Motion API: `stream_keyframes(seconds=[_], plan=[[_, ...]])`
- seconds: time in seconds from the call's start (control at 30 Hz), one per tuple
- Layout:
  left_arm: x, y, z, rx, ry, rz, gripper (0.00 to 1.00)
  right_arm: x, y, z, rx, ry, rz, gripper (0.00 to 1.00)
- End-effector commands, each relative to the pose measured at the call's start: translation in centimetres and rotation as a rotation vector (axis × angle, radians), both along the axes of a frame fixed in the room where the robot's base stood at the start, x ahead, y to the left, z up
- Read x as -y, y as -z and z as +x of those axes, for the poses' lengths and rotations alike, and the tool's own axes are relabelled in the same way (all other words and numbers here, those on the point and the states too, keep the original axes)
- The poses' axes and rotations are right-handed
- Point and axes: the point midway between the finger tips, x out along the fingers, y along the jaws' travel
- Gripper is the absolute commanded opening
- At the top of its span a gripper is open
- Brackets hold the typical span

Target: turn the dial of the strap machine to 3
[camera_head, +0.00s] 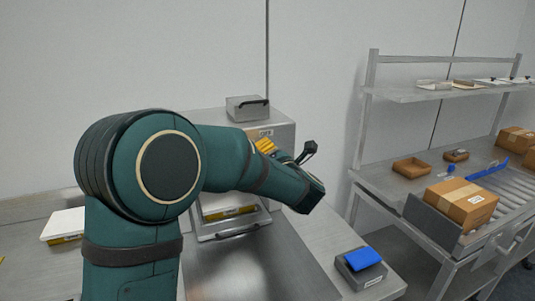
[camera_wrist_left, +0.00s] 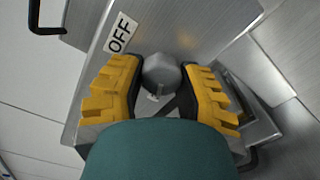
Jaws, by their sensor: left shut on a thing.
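The strap machine (camera_head: 283,130) is a metal housing behind my left arm in the head view. In the left wrist view its panel (camera_wrist_left: 190,25) carries an OFF label (camera_wrist_left: 120,33). The dial (camera_wrist_left: 162,72) is a grey round knob beside that label. My left gripper (camera_wrist_left: 161,82) has its yellow fingers on both sides of the dial and is shut on it. In the head view only part of the left gripper (camera_head: 265,146) shows, at the machine's front; the dial is hidden there. I cannot read the dial's setting. My right gripper is out of view.
A block with a blue top (camera_head: 363,260) lies on the bench at right. A shelved bench with cardboard boxes (camera_head: 461,203) stands farther right.

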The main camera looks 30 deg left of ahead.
Motion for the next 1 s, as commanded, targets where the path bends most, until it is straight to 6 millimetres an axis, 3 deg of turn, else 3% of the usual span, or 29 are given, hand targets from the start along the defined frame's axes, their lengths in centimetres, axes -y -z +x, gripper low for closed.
stream_keyframes(seconds=[0.73, 0.77, 0.8, 0.83, 1.0], plan=[[-0.04, -0.29, 0.08, 0.069, 0.000, -0.053, 0.00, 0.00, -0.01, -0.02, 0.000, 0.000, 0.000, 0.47], [-0.04, -0.30, 0.07, 0.069, 0.000, -0.053, 0.48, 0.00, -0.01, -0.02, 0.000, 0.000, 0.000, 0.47], [-0.03, -0.29, 0.07, 0.069, 0.000, -0.052, 0.62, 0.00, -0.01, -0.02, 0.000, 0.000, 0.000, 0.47], [-0.03, -0.25, 0.07, 0.068, 0.000, -0.053, 0.67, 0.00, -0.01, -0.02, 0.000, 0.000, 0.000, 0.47], [0.00, -0.13, 0.05, 0.065, 0.000, -0.053, 0.67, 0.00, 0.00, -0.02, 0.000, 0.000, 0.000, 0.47]])
